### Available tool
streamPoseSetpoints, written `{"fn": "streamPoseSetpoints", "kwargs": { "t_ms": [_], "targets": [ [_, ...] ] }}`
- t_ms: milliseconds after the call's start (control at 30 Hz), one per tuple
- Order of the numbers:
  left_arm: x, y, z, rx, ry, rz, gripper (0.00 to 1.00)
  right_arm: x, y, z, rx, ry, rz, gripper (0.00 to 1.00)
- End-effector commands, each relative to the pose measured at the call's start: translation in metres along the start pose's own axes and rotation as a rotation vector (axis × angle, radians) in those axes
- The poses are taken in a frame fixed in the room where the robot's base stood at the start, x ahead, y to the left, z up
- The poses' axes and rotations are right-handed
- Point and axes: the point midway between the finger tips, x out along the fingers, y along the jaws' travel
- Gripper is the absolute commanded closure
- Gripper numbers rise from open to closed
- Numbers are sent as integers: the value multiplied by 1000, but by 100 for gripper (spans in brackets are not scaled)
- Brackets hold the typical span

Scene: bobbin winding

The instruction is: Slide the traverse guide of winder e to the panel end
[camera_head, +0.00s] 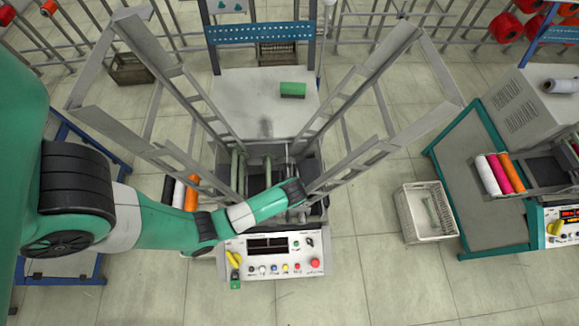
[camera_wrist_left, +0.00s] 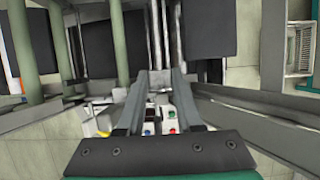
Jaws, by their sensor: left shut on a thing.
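The winder (camera_head: 268,108) in the middle of the head view has a white control panel (camera_head: 275,268) at its near end; the panel shows partly between the fingers in the left wrist view (camera_wrist_left: 170,112). My left gripper (camera_wrist_left: 158,76) is shut on the traverse guide, a small grey piece (camera_wrist_left: 157,84) at the fingertips. Two shiny rods (camera_wrist_left: 154,35) run away from it. In the head view my left arm crosses the winder from the left, with the gripper (camera_head: 296,210) low at the right side, near the panel. There the wrist mostly hides the guide. My right gripper is not in view.
Slanted grey frame bars (camera_head: 365,85) rise on both sides of the winder. A green block (camera_head: 292,89) lies on its white top. A white crate (camera_head: 407,222) stands on the floor at right, beside another green-framed winder bench (camera_head: 450,190).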

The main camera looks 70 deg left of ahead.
Motion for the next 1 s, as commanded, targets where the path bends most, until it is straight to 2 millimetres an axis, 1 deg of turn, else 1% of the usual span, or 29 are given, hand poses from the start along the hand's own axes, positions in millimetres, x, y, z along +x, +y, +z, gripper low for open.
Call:
{"fn": "streamPoseSetpoints", "kwargs": {
  "t_ms": [167,200,333,367,667,767,833,867,900,1000],
  "targets": [
    [0,-1,1,-2,-3,-1,100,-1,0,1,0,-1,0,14],
    [0,-1,2,-2,-3,-1,60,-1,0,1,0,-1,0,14],
    [0,-1,1,-2,-3,-1,37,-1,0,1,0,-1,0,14],
    [0,-1,1,-2,-3,-1,35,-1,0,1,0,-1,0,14],
    [2,-1,2,-3,-2,-3,35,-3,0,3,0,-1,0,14],
    [8,-2,8,-5,-2,-4,35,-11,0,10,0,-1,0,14],
    [15,-1,16,-8,-3,-4,35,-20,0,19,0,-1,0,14],
    [12,-1,20,-6,-4,-6,35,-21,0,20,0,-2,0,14],
    [-6,-2,21,0,-3,-6,35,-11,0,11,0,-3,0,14],
    [-30,-2,21,1,-3,-7,35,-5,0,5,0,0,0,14]
  ]
}}
